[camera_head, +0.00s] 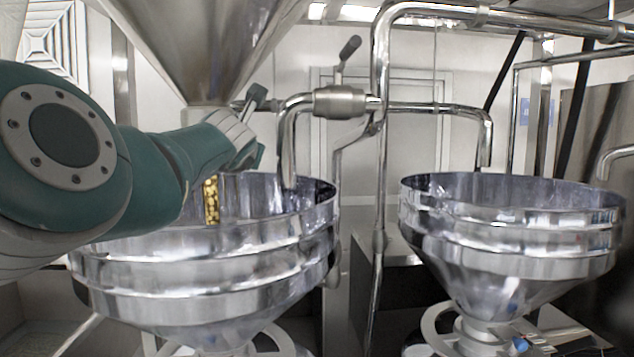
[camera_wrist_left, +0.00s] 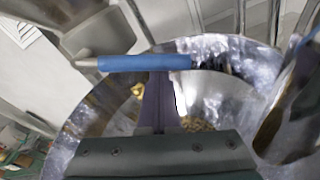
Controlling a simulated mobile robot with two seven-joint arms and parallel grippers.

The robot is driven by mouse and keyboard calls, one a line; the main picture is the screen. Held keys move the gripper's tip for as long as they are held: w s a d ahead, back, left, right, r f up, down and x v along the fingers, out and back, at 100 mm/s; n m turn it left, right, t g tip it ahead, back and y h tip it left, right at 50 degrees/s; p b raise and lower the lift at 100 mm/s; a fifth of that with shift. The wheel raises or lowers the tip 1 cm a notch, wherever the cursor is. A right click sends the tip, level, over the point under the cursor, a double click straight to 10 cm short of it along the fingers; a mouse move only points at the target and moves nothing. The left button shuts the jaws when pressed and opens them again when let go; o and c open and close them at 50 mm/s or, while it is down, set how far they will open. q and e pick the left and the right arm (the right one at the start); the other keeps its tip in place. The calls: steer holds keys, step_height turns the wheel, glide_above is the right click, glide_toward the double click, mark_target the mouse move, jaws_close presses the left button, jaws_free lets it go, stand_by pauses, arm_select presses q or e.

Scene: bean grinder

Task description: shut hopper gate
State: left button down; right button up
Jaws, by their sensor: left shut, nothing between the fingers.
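The steel hopper (camera_head: 205,45) hangs at the upper left of the head view. A stream of yellow beans (camera_head: 211,200) drops from under its outlet into the left steel bowl (camera_head: 215,237). In the left wrist view the beans show falling (camera_wrist_left: 137,89) and lying in the bowl (camera_wrist_left: 197,124). A bar with a blue sleeve (camera_wrist_left: 145,62), apparently the gate handle, crosses in front of my left gripper (camera_wrist_left: 161,85). The gripper is shut and empty, its tips close to the bar; I cannot tell whether they touch. In the head view my left wrist (camera_head: 228,135) partly hides the outlet.
A pipe valve with a lever (camera_head: 340,100) is right of the outlet, its spout (camera_head: 287,150) dipping into the left bowl. An upright pipe (camera_head: 380,170) stands between the left bowl and a second steel bowl (camera_head: 510,235) at the right.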

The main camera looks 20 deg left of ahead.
arm_select(q)
steer(key=shift+w+d+r+n+h+p, duration=0.1)
steer(key=shift+w+d+r+n+p, duration=0.1)
steer(key=shift+r+n+p, duration=0.35)
steer(key=shift+w+d+r+n+h+p, duration=0.15)
steer(key=shift+r+n+p, duration=0.25)
steer(key=shift+r+n, duration=0.3)
steer(key=shift+w+d+r+n+h+p, duration=0.1)
steer(key=shift+d+r+n+p, duration=0.1)
steer(key=shift+r+n+p, duration=0.35)
steer(key=shift+r, duration=0.1)
